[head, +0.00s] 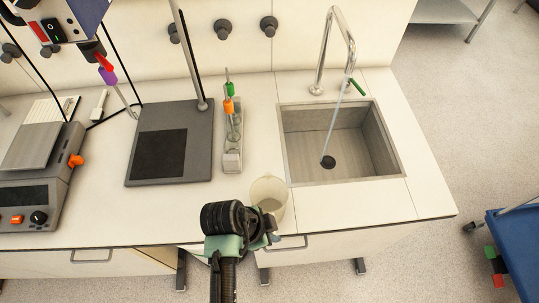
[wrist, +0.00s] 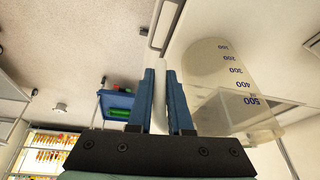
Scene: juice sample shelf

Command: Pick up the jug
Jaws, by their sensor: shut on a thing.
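The jug (head: 269,190) is a translucent, pale vessel near the front edge of the counter, left of the sink. In the wrist view its clear wall (wrist: 212,85) with blue volume marks is to the right of the fingers. My gripper (wrist: 160,78) has its two blue fingers closed on a pale strip, which looks like the jug's handle. In the head view my gripper (head: 270,228) is at the jug's near side, partly hidden by my wrist. I cannot tell whether the jug's base touches the counter.
A sink (head: 340,145) with a running tap (head: 345,50) is at the right. A rack with orange and green-topped items (head: 232,135), a dark stand base (head: 172,145) and a balance (head: 35,170) stand to the left. A blue cart (head: 515,240) is at far right.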

